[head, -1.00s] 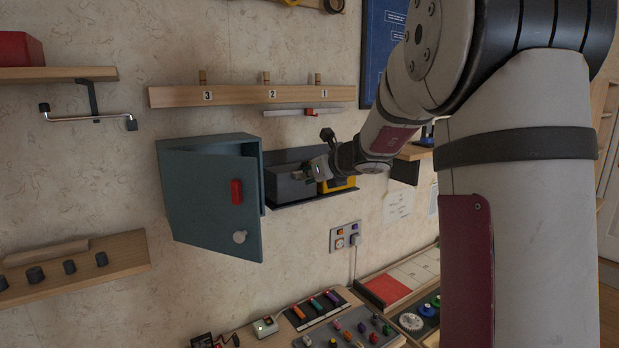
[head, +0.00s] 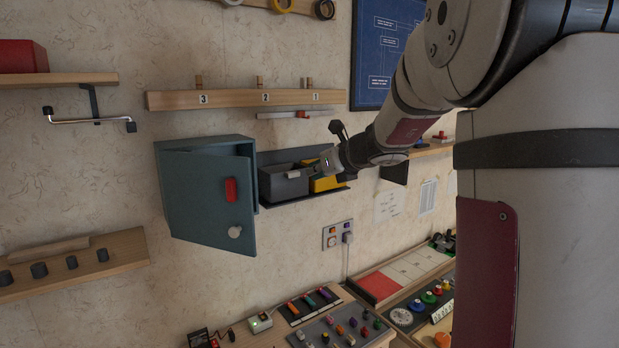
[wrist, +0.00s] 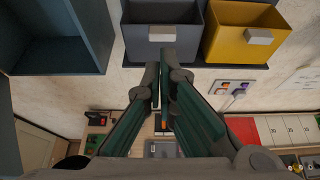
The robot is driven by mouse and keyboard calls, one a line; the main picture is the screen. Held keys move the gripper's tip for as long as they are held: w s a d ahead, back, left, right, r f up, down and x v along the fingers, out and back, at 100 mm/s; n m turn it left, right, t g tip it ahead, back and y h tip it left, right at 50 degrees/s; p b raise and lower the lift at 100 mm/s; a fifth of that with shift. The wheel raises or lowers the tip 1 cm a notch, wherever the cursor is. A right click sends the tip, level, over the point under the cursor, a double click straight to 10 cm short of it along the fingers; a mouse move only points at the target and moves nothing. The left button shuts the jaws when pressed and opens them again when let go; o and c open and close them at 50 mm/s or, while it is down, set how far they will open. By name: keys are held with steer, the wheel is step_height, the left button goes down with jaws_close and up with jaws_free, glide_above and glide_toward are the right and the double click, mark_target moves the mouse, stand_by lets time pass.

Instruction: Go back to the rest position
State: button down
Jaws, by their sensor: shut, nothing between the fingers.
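My gripper (wrist: 160,83) is shut and empty in the wrist view, its two fingers together below the grey bin (wrist: 163,34). In the head view my gripper (head: 305,170) shows small, in front of the shelf with the grey bin (head: 281,184) and the yellow bin (head: 324,184). The fingertips overlap the bins there, and I cannot tell the exact gap. The yellow bin (wrist: 240,38) is to the right of the grey one in the wrist view.
A blue-grey cabinet (head: 205,195) with its door (head: 215,205) partly open stands left of the bins. A numbered peg rail (head: 230,99) is above. A wall socket (head: 338,235) and a workbench (head: 270,338) with several small parts lie below.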

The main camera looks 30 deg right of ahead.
steer(key=s+r, duration=0.4)
steer(key=shift+s, duration=0.15)
steer(key=s+a+f+n+g+y, duration=0.1)
steer(key=s+a+n+g+y, duration=0.1)
steer(key=s+a+n, duration=0.55)
steer(key=s+a+f+n+g+y, duration=0.15)
steer(key=s+a+n, duration=0.25)
steer(key=a+n, duration=0.55)
steer(key=s+a+f+n+g+h, duration=0.2)
steer(key=s+f+n, duration=0.2)
steer(key=s+n, duration=0.5)
steer(key=s+a+f+n+g+h, duration=0.2)
steer(key=s+a+f+n, duration=0.1)
steer(key=s+n, duration=0.6)
steer(key=shift+s+f+n, duration=0.3)
steer(key=shift+s+f, duration=0.25)
steer(key=shift+f, duration=0.15)
steer(key=shift+a, duration=0.1)
